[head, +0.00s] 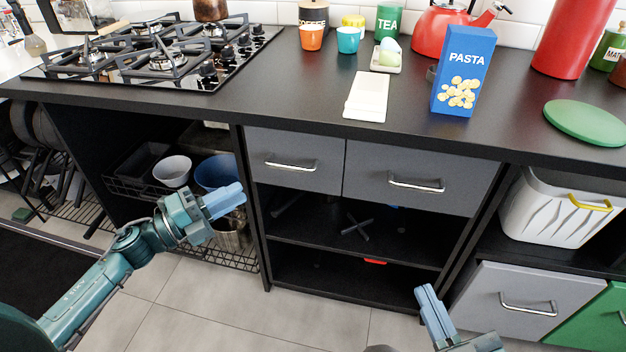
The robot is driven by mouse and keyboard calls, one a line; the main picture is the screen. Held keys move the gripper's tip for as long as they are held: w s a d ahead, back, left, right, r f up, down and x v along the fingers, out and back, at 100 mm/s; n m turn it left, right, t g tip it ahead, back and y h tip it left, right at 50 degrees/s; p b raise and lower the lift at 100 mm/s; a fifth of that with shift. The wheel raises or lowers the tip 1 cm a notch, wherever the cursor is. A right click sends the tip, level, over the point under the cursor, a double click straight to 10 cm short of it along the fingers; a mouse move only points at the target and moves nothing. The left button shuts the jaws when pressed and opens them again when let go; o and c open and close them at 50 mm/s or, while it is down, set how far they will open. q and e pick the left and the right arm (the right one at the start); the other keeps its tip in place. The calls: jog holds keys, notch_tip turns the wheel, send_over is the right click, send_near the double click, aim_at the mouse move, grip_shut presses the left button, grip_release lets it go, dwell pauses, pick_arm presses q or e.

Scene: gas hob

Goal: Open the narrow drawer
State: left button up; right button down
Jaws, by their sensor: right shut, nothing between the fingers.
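The narrow drawer (294,158) is the left one of two grey drawers under the black worktop, in the head view. Its front is flush with its neighbour, so it is shut. It has a silver bar handle (291,166). My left gripper (238,193) is to the left of and below this handle, in front of the open shelves, touching no handle. Its pale blue fingers lie together, with nothing seen between them. My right gripper (424,289) is low at the bottom right, below the drawers, shut and empty.
The wider drawer (420,178) beside it is shut. Open shelves (350,263) lie below both. A wire rack with bowls (172,171) is behind my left gripper. A white bin (560,212) stands right. A pasta box (463,70) and hob (150,55) are on the worktop.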

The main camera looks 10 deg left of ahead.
aim_at(290, 166)
pick_arm(q)
jog(key=shift+m, duration=0.3)
jog(key=b+x, duration=0.1)
jog(key=x, duration=1.2)
jog(key=shift+w+d+f, duration=0.1)
jog(key=shift+d, duration=0.1)
jog(key=shift+c, duration=0.6)
grip_shut()
